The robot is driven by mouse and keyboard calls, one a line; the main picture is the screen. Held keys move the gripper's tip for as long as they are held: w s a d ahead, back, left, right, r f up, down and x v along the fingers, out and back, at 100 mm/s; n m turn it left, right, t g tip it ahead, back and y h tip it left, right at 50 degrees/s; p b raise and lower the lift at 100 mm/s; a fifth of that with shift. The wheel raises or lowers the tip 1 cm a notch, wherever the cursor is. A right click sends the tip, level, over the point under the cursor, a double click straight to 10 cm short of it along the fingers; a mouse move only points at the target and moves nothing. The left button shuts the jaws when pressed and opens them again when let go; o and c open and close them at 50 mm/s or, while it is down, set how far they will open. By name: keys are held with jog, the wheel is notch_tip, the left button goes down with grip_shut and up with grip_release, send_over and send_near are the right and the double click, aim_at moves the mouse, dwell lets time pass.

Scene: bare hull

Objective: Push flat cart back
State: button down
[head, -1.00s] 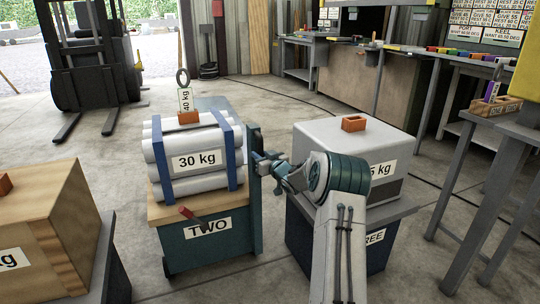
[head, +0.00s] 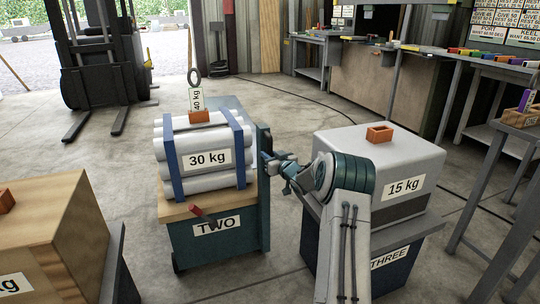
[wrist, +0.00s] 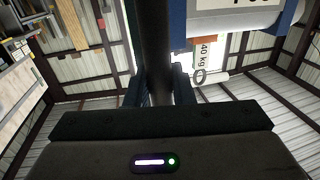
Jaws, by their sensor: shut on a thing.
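The flat cart marked TWO (head: 217,245) stands left of centre in the head view, with a wooden deck and a blue-green body. It carries a strapped bundle of grey pipes (head: 207,180) labelled 30 kg. A teal upright (head: 263,190) rises at its right side. My gripper (head: 275,165) is at this upright and is shut on the cart's dark bar (wrist: 156,50), which runs between the fingers in the wrist view. The fingertips are small and partly hidden in the head view. A red lever (head: 196,211) shows at the deck's front edge.
The cart marked THREE (head: 390,258), with a 15 kg grey block (head: 385,165), stands close on the right. A wooden crate (head: 45,235) is near on the left. A forklift (head: 95,50) stands behind at left. Open concrete floor lies behind, before the workbenches (head: 385,85).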

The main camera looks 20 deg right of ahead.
jog(key=shift+w+a+r, duration=0.1)
jog(key=shift+w+r, duration=0.05)
jog(key=shift+r, duration=0.1)
jog(key=c, duration=1.3)
grip_release()
jog(key=shift+w+f, duration=0.1)
jog(key=shift+w, duration=0.1)
jog(key=shift+s+d+f, duration=0.1)
jog(key=shift+s+d, duration=0.15)
jog(key=shift+s, duration=0.2)
jog(key=s+d+p, duration=0.1)
jog(key=s+p, duration=0.1)
jog(key=s, duration=1.1)
jog(key=shift+w+d, duration=0.1)
